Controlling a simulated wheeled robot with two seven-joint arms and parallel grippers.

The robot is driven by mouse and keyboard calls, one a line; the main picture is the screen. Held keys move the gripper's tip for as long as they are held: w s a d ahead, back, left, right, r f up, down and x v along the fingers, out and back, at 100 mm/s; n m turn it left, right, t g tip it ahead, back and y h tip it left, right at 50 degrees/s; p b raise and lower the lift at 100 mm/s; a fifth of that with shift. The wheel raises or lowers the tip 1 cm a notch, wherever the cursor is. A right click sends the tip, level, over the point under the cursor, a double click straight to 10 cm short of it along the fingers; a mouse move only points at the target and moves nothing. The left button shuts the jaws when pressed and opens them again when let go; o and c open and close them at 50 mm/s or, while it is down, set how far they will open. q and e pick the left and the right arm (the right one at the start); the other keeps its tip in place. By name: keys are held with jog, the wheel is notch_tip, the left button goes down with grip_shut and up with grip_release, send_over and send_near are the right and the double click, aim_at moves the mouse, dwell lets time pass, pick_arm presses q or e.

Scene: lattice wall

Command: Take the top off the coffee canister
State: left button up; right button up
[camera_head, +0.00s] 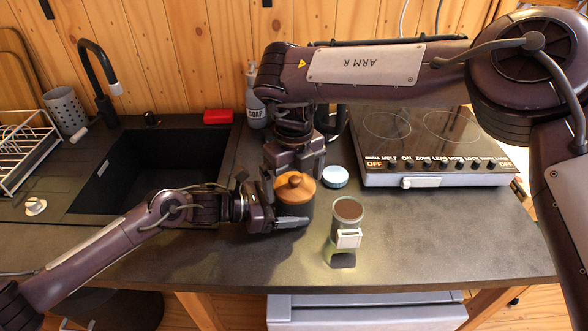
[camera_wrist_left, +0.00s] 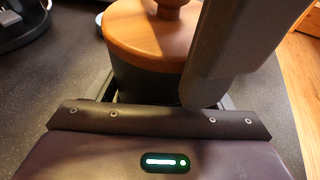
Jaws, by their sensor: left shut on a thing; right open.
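The coffee canister (camera_head: 293,211) is a dark round pot with a wooden lid (camera_head: 296,194) and a round knob. It stands upright on the counter with the lid on. My left gripper (camera_head: 288,219) comes from the left and is shut on the canister's body. In the left wrist view the lid (camera_wrist_left: 150,38) sits on the dark canister (camera_wrist_left: 145,85), with a grey finger on the right partly covering it. My right gripper (camera_head: 294,177) points down from above, open, with its fingers around the knob's level; whether they touch it I cannot tell.
A metal cup (camera_head: 346,214) with brown contents stands right of the canister. A cooktop (camera_head: 430,150) is at right, a sink (camera_head: 150,165) at left, and a soap bottle (camera_head: 255,105) behind. The front right counter is clear.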

aim_at(294, 178)
jog(key=shift+c, duration=0.3)
jog(key=c, duration=0.9)
pick_arm(q)
jog(key=shift+f, duration=0.15)
pick_arm(e)
jog(key=shift+w+r, duration=0.15)
jog(key=shift+r, duration=2.35)
pick_arm(q)
jog(key=o, duration=1)
jog(key=shift+a+r, duration=0.1)
jog(key=shift+r, duration=0.1)
